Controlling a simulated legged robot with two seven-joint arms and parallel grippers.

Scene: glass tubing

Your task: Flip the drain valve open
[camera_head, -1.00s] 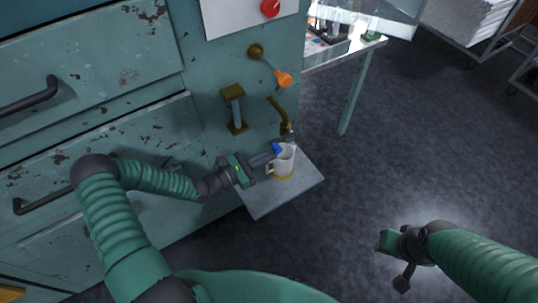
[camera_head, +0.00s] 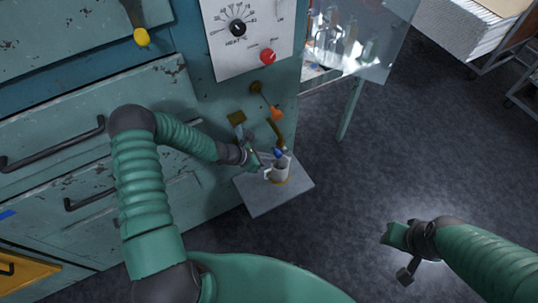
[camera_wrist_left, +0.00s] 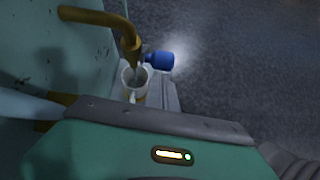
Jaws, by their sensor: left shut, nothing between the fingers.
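A brass drain spout (camera_head: 276,131) comes out of the teal cabinet, and it also shows in the left wrist view (camera_wrist_left: 104,19). A blue valve handle (camera_wrist_left: 159,61) sticks out sideways at the spout's lower end; in the head view the handle (camera_head: 278,153) is small. A white mug (camera_head: 281,172) stands below the spout on a grey shelf (camera_head: 262,203); the mug (camera_wrist_left: 133,86) shows in the wrist view too. My left gripper (camera_head: 262,158) is shut and empty, just left of the handle and mug; contact is unclear. My right gripper (camera_head: 390,234) hangs over the floor, its fingers unclear.
An orange-tipped lever (camera_head: 276,114) and a brass fitting (camera_head: 236,118) sit on the cabinet close above my left gripper. A panel with a black dial (camera_head: 238,28) and red knob (camera_head: 267,56) is higher up. The floor (camera_head: 345,210) to the right is clear.

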